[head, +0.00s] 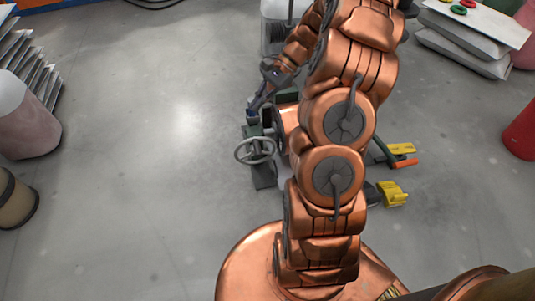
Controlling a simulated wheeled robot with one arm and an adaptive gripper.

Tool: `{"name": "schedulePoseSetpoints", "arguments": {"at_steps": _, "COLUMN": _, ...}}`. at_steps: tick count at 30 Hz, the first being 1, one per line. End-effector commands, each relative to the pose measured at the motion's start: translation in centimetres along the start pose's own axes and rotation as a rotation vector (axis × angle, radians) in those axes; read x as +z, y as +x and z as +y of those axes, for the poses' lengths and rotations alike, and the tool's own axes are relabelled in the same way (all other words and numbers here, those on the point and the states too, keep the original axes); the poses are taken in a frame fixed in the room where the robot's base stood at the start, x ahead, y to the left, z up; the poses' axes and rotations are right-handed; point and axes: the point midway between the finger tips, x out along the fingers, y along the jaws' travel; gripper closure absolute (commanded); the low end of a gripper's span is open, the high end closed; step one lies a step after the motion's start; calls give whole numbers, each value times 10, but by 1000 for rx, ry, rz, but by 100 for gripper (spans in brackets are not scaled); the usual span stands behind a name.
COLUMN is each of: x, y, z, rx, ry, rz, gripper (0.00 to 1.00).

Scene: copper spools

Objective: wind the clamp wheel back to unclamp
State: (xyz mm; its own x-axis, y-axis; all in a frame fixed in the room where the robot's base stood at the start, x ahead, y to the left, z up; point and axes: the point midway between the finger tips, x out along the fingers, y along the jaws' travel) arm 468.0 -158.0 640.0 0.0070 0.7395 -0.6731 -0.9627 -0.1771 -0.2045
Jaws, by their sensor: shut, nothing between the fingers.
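The clamp wheel (255,150) is a grey spoked handwheel on the near side of a dark green clamp stand (264,178). It faces me, and its rim is in clear view. My gripper (251,117) reaches down from the end of my copper arm, just above and behind the wheel, close to the top of the stand. It is shut with nothing in it. Whether its tips touch the stand is too small to tell. My arm hides much of what lies to the right of the wheel.
Yellow and orange parts (393,191) lie on the right beyond my arm. A pink drum (28,122) and a tan drum (16,200) stand at left. A stack of pale slabs (465,50) with small rings is at upper right. The floor left of the wheel is clear.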

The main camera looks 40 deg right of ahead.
Motion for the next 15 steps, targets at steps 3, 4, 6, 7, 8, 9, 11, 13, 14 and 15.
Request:
{"name": "schedulePoseSetpoints", "arguments": {"at_steps": 3, "x": -69, "y": 12, "z": 13, "rx": -75, "ry": 113, "rz": -23, "gripper": 100}}
{"name": "schedulePoseSetpoints", "arguments": {"at_steps": 4, "x": -84, "y": 14, "z": 17, "rx": -93, "ry": 142, "rz": -30, "gripper": 100}}
{"name": "schedulePoseSetpoints", "arguments": {"at_steps": 6, "x": -118, "y": 18, "z": 26, "rx": -134, "ry": 206, "rz": -44, "gripper": 100}}
{"name": "schedulePoseSetpoints", "arguments": {"at_steps": 7, "x": -133, "y": 18, "z": 31, "rx": -153, "ry": 233, "rz": -47, "gripper": 100}}
{"name": "schedulePoseSetpoints", "arguments": {"at_steps": 8, "x": -148, "y": 20, "z": 36, "rx": -170, "ry": 260, "rz": -53, "gripper": 100}}
{"name": "schedulePoseSetpoints", "arguments": {"at_steps": 9, "x": -166, "y": 22, "z": 43, "rx": -193, "ry": 297, "rz": -62, "gripper": 100}}
{"name": "schedulePoseSetpoints", "arguments": {"at_steps": 11, "x": -192, "y": 25, "z": 54, "rx": -223, "ry": 346, "rz": -73, "gripper": 100}}
{"name": "schedulePoseSetpoints", "arguments": {"at_steps": 13, "x": -218, "y": 28, "z": 66, "rx": -255, "ry": 398, "rz": -82, "gripper": 100}}
{"name": "schedulePoseSetpoints", "arguments": {"at_steps": 14, "x": -228, "y": 29, "z": 71, "rx": -267, "ry": 417, "rz": -86, "gripper": 100}}
{"name": "schedulePoseSetpoints", "arguments": {"at_steps": 15, "x": -239, "y": 30, "z": 77, "rx": -281, "ry": 440, "rz": -90, "gripper": 100}}
